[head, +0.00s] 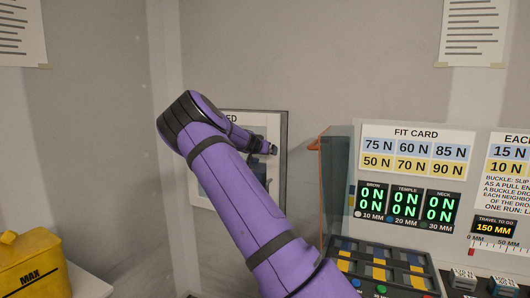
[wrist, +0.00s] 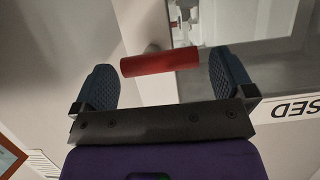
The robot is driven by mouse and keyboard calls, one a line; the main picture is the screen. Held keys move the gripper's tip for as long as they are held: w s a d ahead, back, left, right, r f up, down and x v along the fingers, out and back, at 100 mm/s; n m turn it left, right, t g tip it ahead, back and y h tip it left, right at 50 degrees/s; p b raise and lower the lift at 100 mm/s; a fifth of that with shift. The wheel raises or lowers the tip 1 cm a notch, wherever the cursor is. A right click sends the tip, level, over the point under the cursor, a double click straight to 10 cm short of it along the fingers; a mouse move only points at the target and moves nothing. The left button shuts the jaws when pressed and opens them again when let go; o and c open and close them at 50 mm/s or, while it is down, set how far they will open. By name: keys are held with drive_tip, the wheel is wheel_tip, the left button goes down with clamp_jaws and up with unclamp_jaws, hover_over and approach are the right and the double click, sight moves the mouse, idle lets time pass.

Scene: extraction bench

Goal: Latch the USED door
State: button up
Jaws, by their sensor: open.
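The USED door (head: 247,122) is a pale framed panel on the back wall, with its label partly hidden by my arm. In the wrist view its label (wrist: 299,108) reads upside down at the right. A red cylindrical handle (wrist: 160,62) lies crosswise between the fingers of my gripper (wrist: 163,66), with a small gap at each end. My gripper is open and not closed on the handle. In the head view my gripper (head: 271,150) is at the right side of the door. I cannot tell whether the door is fully shut or latched.
A translucent panel (head: 335,185) stands right of the door, beside a console with a FIT CARD sign (head: 415,150) and coloured keys. A yellow MAX bin (head: 28,265) stands at lower left.

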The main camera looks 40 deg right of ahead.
drive_tip(key=v, duration=0.8)
drive_tip(key=shift+a, duration=0.1)
drive_tip(key=shift+s, duration=0.15)
